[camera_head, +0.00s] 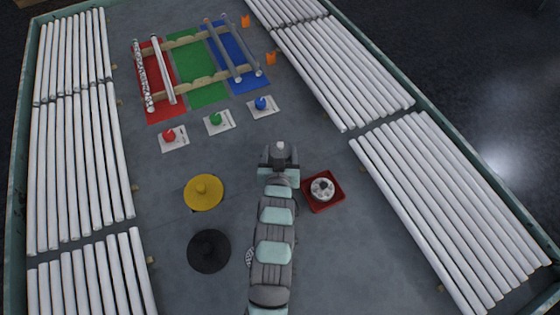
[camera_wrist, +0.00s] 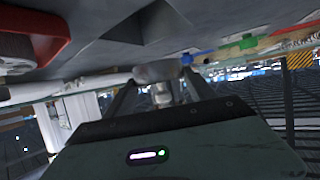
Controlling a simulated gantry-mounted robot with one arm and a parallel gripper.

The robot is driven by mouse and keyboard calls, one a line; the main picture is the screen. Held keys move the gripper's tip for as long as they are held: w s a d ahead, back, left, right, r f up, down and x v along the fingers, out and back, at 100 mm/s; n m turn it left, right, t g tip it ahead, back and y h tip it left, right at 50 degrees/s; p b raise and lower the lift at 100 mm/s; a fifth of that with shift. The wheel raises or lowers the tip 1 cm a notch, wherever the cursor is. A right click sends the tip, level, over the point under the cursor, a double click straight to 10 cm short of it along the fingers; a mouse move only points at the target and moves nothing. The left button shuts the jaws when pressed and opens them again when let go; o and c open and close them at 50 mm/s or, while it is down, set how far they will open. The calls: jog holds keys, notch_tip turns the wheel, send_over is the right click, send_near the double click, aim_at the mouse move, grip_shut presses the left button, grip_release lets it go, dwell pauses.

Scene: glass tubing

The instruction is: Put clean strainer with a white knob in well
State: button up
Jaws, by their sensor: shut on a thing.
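My gripper (camera_head: 280,150) is left of and beyond the red square tray (camera_head: 309,203) in the head view. In the wrist view my gripper (camera_wrist: 160,92) is shut on a small pale grey knobbed piece (camera_wrist: 160,94); its wider end faces the table. I cannot tell whether it is a strainer. A round speckled piece with a white knob (camera_head: 322,187) sits in the red tray. The tray's red rim (camera_wrist: 40,38) also shows in the wrist view. Another speckled piece (camera_head: 249,258) is mostly hidden by my arm. No well can be made out for certain.
Red, green and blue buttons (camera_head: 216,119) stand before the coloured mats (camera_head: 205,92) with tube racks. White tubes (camera_head: 85,165) line both sides.

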jog(key=shift+f, duration=2.15)
jog(key=shift+b, duration=0.3)
